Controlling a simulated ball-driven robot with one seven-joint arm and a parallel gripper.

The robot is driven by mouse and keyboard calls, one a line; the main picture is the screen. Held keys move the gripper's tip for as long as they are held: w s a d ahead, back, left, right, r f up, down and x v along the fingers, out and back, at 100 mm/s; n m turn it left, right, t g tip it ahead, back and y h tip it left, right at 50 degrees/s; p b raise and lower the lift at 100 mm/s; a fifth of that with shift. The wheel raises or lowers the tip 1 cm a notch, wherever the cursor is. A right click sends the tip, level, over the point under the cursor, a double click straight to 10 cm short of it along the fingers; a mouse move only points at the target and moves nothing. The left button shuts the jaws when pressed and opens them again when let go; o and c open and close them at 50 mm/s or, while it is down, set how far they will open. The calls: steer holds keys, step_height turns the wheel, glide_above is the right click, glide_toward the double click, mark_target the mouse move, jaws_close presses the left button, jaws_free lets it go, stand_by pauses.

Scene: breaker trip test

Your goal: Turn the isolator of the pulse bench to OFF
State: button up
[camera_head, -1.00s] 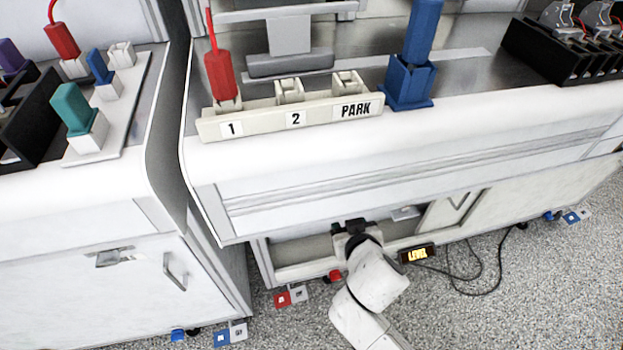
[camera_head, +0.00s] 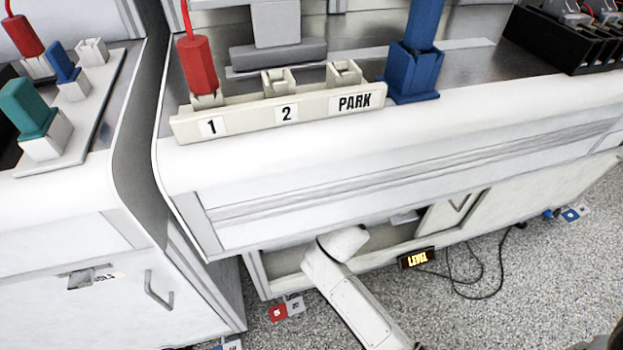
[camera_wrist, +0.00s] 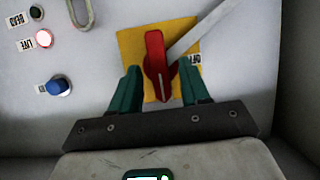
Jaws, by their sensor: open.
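The isolator is a red handle (camera_wrist: 154,48) on a yellow plate (camera_wrist: 128,48) in the wrist view. The handle's long side runs roughly up and down in the picture. An OFF label (camera_wrist: 195,63) sits at the plate's right edge. My gripper (camera_wrist: 159,82) is open, with one green finger on each side of the handle's lower part. Whether either finger touches it I cannot tell. In the head view the arm reaches into the recess under the pulse bench (camera_head: 400,165), and the gripper and isolator are hidden there.
On the isolator's panel are a lit LIVE lamp (camera_wrist: 43,39), a dark DEAD lamp (camera_wrist: 36,13), a blue button (camera_wrist: 58,86) and a metal loop (camera_wrist: 80,12). A grey bar (camera_wrist: 210,28) slants beside the handle. A LEVEL display (camera_head: 416,258) and a cable (camera_head: 480,290) are below the bench.

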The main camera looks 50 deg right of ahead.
steer(key=shift+r+x, duration=0.25)
steer(key=shift+x, duration=0.95)
steer(key=shift+w+d, duration=0.1)
steer(key=shift+c, duration=0.2)
jaws_close()
